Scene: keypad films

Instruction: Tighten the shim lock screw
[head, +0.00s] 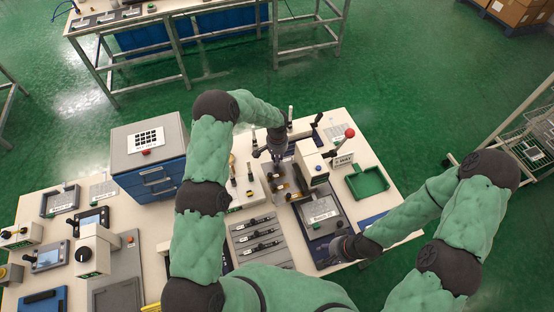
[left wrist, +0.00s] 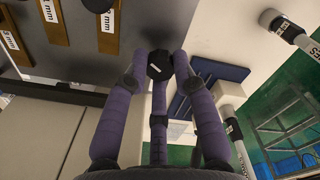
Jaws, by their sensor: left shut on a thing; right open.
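The shim lock screw (left wrist: 159,66) shows in the left wrist view as a dark knob with a short white mark on top. My left gripper (left wrist: 160,76) has its purple fingers closed around this knob. In the head view my left gripper (head: 278,156) points down at the back of the dark fixture, and the screw is hidden behind it. Brass shim strips (left wrist: 104,38) with mm labels lie on the dark plate beside the screw. My right gripper (head: 345,251) is open and empty, low over the front right of the table.
A blue drawer cabinet (head: 150,181) stands left.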

